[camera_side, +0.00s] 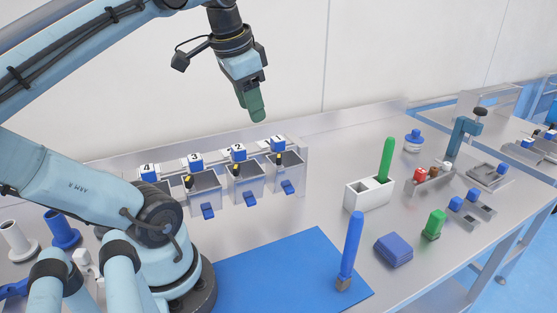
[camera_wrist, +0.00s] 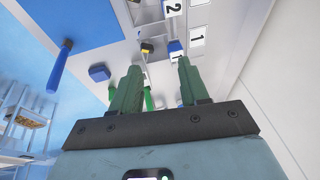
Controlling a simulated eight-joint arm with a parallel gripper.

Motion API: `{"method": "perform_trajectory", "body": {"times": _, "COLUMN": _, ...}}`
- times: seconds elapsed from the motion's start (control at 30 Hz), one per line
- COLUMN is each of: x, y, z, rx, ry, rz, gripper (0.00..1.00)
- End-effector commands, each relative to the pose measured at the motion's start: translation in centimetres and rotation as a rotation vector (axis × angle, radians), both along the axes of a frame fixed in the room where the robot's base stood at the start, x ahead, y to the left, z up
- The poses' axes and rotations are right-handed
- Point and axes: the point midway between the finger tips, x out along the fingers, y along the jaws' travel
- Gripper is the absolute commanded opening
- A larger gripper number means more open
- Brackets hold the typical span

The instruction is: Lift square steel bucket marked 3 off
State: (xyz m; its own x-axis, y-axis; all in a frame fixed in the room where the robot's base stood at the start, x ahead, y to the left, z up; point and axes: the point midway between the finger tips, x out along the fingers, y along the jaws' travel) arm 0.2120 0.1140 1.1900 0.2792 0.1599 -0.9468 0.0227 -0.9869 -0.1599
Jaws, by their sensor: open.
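The square steel bucket marked 3 (camera_side: 203,182) hangs in a row at the back of the steel table, with a blue and white number 3 block (camera_side: 195,162) above it and a blue tab (camera_side: 208,211) at its front. My gripper (camera_side: 257,113) has green fingers, is open and empty, and hangs in the air above and to the right of bucket 3, nearer the buckets marked 2 (camera_side: 246,178) and 1 (camera_side: 284,167). In the wrist view the two fingers (camera_wrist: 158,68) are apart with nothing gripped; labels 2 and 1 show beyond them. Bucket 3 cannot be made out there.
The bucket marked 4 (camera_side: 150,175) is partly hidden by my arm. A blue mat (camera_side: 265,277) lies in front, with a blue-handled brush (camera_side: 352,245) at its right. A white two-part box (camera_side: 368,196) holds a green stick. Bare table separates the buckets from this box.

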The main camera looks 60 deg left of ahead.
Motion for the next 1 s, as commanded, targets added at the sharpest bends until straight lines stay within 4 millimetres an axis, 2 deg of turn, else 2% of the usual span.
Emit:
{"method": "perform_trajectory", "body": {"times": 0.03, "x": -1.6, "y": 1.3, "z": 0.1, "rx": -0.003, "ry": 0.044, "rz": 0.02, "gripper": 0.45}}
{"method": "perform_trajectory", "body": {"times": 0.2, "x": -6.0, "y": 3.3, "z": 0.2, "rx": -0.038, "ry": 0.172, "rz": 0.022, "gripper": 0.45}}
{"method": "perform_trajectory", "body": {"times": 0.5, "x": -11.2, "y": 4.2, "z": 0.8, "rx": -0.124, "ry": 0.285, "rz": 0.014, "gripper": 0.45}}
{"method": "perform_trajectory", "body": {"times": 0.7, "x": -11.0, "y": 4.2, "z": -2.8, "rx": -0.123, "ry": 0.285, "rz": 0.005, "gripper": 0.45}}
{"method": "perform_trajectory", "body": {"times": 1.0, "x": -11.0, "y": 4.2, "z": -5.7, "rx": -0.122, "ry": 0.284, "rz": 0.006, "gripper": 0.45}}
